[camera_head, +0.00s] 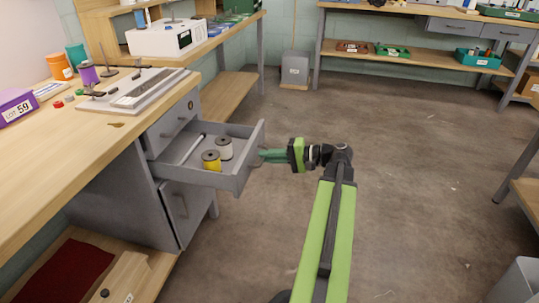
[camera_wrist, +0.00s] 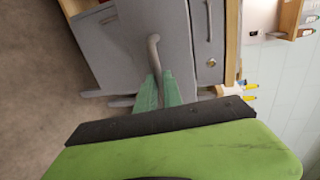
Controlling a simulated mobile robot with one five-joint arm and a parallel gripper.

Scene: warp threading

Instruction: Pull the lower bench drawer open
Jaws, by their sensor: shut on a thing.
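The lower bench drawer (camera_head: 200,178) is grey and stands well out from the bench cabinet, below a shut upper drawer (camera_head: 172,128). Inside it lie a yellow spool (camera_head: 211,161), a pale spool (camera_head: 224,148) and a thin white rod (camera_head: 193,149). My gripper (camera_head: 263,157) is at the outer face of the drawer front, its green fingers pointing left. In the wrist view my gripper (camera_wrist: 158,86) is shut on the curved grey drawer handle (camera_wrist: 153,48). In the head view the handle is mostly hidden by the drawer front and the fingers.
A cabinet door (camera_head: 187,208) is below the drawer. A grey bin (camera_head: 520,283) stands at lower right. The floor (camera_head: 400,170) right of the drawer is clear.

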